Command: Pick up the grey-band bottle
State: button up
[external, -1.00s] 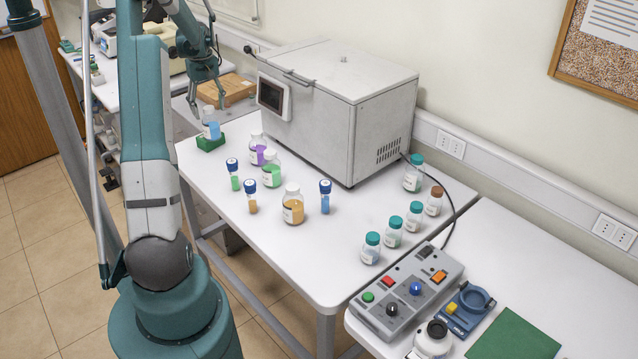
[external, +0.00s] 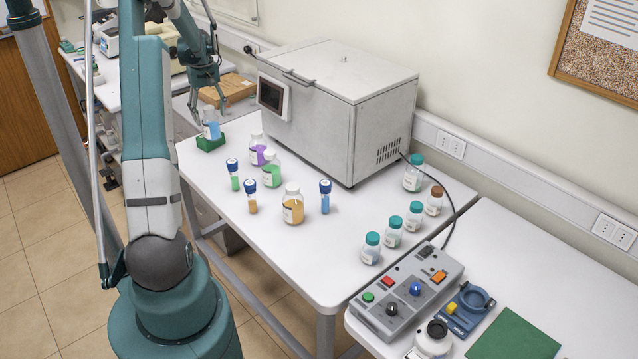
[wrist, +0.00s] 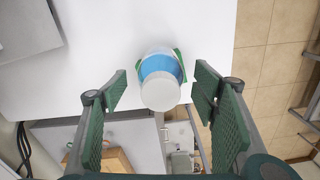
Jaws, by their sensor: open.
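A clear bottle of blue liquid with a pale grey-white top (external: 211,126) stands upright on a green pad (external: 211,145) at the table's far left corner. In the wrist view the bottle (wrist: 161,78) is seen from above, between the fingers. No separate grey band can be made out on it. My gripper (external: 207,98) is open above this bottle in the external view. In the wrist view my gripper (wrist: 161,88) has one green-padded finger on each side of the bottle, with gaps between.
A purple bottle (external: 257,156), green bottle (external: 271,174), orange bottle (external: 293,208) and several small vials stand to the right on the table. A large grey machine (external: 335,110) stands behind them. A wooden box (external: 230,90) is behind my gripper.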

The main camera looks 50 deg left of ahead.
aim_at(208, 107)
jog(key=shift+f, duration=0.1)
jog(key=shift+f+p, duration=0.35)
jog(key=shift+f, duration=2.15)
jog(key=shift+d, duration=0.1)
jog(key=shift+c, duration=0.5)
jog(key=c, duration=1.2)
jog(key=shift+r, duration=0.1)
jog(key=shift+r+b, duration=0.4)
jog(key=shift+r, duration=4.5)
